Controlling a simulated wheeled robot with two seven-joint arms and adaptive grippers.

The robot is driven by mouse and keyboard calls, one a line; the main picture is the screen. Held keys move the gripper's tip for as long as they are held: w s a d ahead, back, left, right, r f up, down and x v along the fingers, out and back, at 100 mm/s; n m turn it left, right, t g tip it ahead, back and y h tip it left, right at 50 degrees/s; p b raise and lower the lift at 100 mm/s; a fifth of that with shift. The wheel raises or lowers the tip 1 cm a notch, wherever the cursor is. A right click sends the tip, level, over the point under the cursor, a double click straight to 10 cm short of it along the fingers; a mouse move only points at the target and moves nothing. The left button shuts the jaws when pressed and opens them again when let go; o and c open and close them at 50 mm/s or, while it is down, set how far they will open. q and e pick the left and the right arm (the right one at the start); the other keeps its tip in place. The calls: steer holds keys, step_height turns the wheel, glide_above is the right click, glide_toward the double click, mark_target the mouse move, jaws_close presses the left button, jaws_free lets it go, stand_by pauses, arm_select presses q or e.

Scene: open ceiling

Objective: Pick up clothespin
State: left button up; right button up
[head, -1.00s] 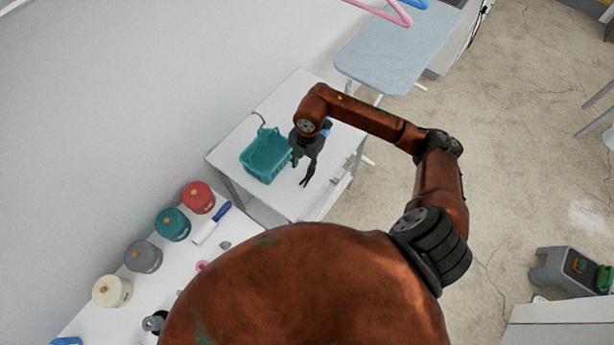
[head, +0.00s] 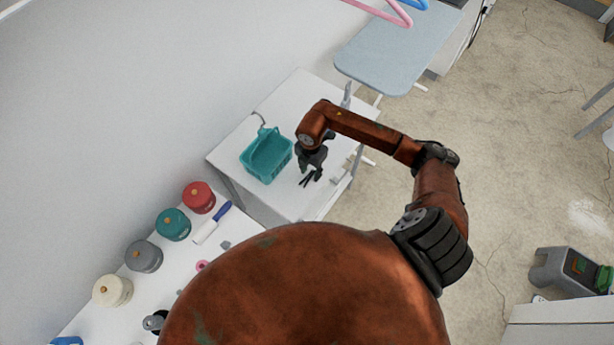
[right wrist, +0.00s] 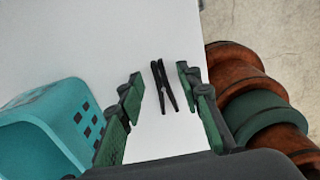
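A black clothespin (right wrist: 165,86) lies flat on the white table (right wrist: 150,25) in the right wrist view. It shows between the tips of my right gripper (right wrist: 160,76), whose two green-padded fingers are open on either side of it. I cannot tell how far above the table the fingertips are, and no contact shows. In the head view the right gripper (head: 312,174) points down over the table, right of the teal basket. There its dark fingers and the clothespin are hard to tell apart. My left gripper is not in view.
The teal basket (head: 266,172) stands close left of the gripper and also shows in the right wrist view (right wrist: 75,118). Several lidded canisters, such as a red one (head: 198,198), and a blue-handled roller (head: 212,224) are on the nearer surface. An ironing board (head: 390,55) stands behind.

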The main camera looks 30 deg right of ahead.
steer(key=shift+c, duration=0.7)
steer(key=c, duration=0.7)
steer(key=shift+r, duration=0.15)
steer(key=shift+r, duration=0.55)
steer(key=s+a+r, duration=0.2)
steer(key=s+r, duration=0.2)
steer(key=s+a+r, duration=0.1)
steer(key=s+r, duration=0.2)
steer(key=s, duration=0.1)
steer(key=s+a+r, duration=0.2)
steer(key=s+r, duration=0.2)
steer(key=s, duration=0.1)
steer(key=shift+a+r, duration=0.35)
